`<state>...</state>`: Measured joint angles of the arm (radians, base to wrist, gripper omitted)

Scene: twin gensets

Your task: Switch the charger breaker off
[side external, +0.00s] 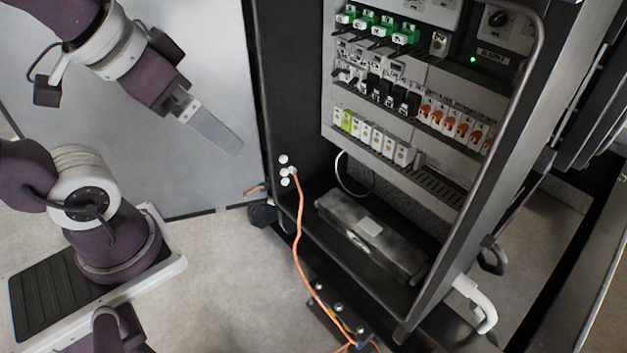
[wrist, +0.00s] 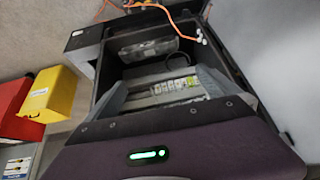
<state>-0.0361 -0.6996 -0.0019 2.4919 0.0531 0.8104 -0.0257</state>
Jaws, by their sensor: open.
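The open cabinet (side external: 258,60) holds several rows of small breakers in the side external view. The top row has green-topped units (side external: 378,27), the middle has black breakers (side external: 375,85) and orange-marked ones (side external: 447,118), and the bottom row is pale (side external: 373,135). Labels are too small to read, so I cannot tell which is the charger breaker or its position. My gripper (side external: 236,148) is open and empty, outside the cabinet to the left, apart from the breakers. In the wrist view its grey fingers stand apart, with a pale breaker row (wrist: 172,87) visible between them.
An orange cable (side external: 299,230) hangs from the cabinet's left side to the floor. A grey box (side external: 370,235) lies in the cabinet bottom. The cabinet's right frame (side external: 500,140) borders the opening. Yellow (wrist: 52,95) and red (wrist: 14,105) boxes show in the wrist view.

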